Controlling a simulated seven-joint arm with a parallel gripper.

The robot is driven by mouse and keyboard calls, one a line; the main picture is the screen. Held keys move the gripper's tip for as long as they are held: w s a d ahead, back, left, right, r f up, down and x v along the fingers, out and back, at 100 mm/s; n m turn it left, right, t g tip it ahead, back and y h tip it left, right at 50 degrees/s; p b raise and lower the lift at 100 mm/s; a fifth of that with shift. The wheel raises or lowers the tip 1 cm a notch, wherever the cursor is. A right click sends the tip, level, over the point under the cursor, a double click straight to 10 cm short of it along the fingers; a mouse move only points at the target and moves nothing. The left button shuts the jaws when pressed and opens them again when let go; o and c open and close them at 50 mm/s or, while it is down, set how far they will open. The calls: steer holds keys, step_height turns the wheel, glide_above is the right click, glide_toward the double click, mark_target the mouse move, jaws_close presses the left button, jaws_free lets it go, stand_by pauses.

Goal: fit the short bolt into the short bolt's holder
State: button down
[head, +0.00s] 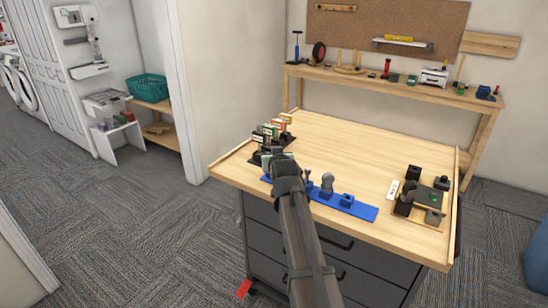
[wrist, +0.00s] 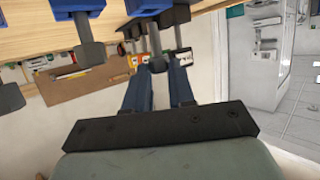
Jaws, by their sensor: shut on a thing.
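My gripper (wrist: 164,72) is shut on a small dark grey piece (wrist: 157,63), which I take to be the short bolt; its far end is hard to make out. In the head view my gripper is at the left end of a blue rail (head: 362,210), and my arm hides that end and the held piece. The rail carries upright grey bolts, one large (head: 327,183) and one smaller (head: 308,176), and a blue block (head: 347,199) with no bolt seen in it. The wrist view shows grey bolts (wrist: 90,52) in blue blocks. I cannot tell which holder is the short bolt's.
Black stands (head: 260,138) with coloured cards are close behind my gripper. A wooden board (head: 428,222) with black and grey parts lies at the right of the workbench (head: 345,150). The bench's middle is clear. A shelf (head: 400,88) with tools stands behind.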

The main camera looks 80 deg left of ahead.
steer(key=shift+f, duration=1.85)
steer(key=c, duration=0.9)
jaws_free()
steer(key=shift+o, duration=0.2)
steer(key=v, duration=1.4)
